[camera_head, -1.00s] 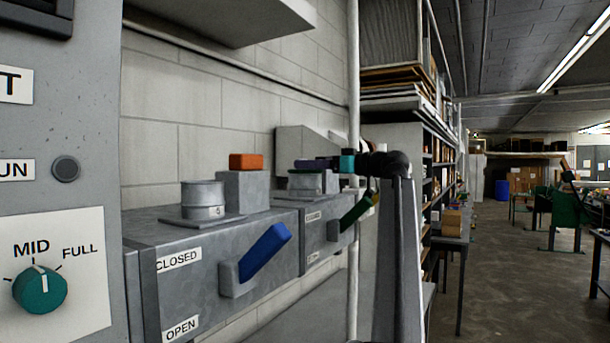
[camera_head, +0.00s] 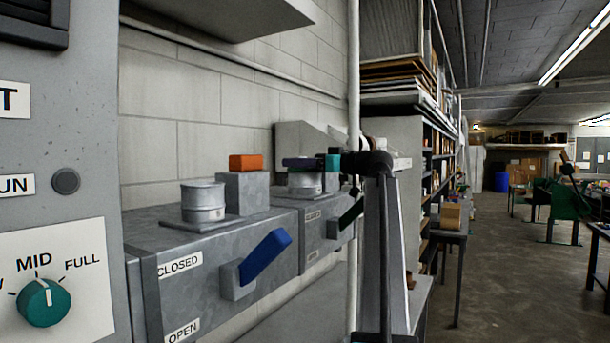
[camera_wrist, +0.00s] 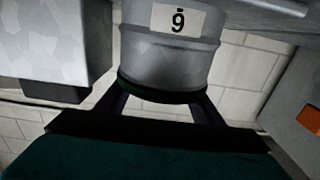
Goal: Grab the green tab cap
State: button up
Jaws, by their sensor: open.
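My gripper (camera_head: 300,163) reaches left from my arm over the far grey duct box. In the wrist view its two dark fingers (camera_wrist: 160,103) stand apart, one to each side of the end of a grey metal can (camera_wrist: 172,58). The can's label reads like a 9 with a bar, and this view seems upside down. A very dark, greenish band (camera_wrist: 163,93) rings the can's end between the fingers. I cannot tell whether it is the green tab cap. In the head view the far can (camera_head: 305,183) shows just below the gripper, its top partly hidden.
An orange block (camera_head: 245,162) sits on a grey post (camera_head: 243,192) beside the nearer can (camera_head: 203,202). A blue lever (camera_head: 264,256) and a dark lever (camera_head: 350,213) stick out from the boxes' fronts. A control panel (camera_head: 55,200) stands at left.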

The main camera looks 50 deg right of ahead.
jog(key=c, duration=1.2)
jog(key=shift+r, duration=0.15)
jog(key=shift+r+b, duration=0.7)
jog(key=shift+r, duration=0.15)
jog(key=shift+r+b, duration=0.3)
jog(key=shift+r, duration=0.55)
jog(key=a+r+b+v, duration=0.1)
jog(key=b+v, duration=0.3)
jog(key=v, duration=1.2)
jog(key=shift+s+a, duration=0.2)
jog(key=shift+a, duration=0.3)
jog(key=shift+r, duration=0.1)
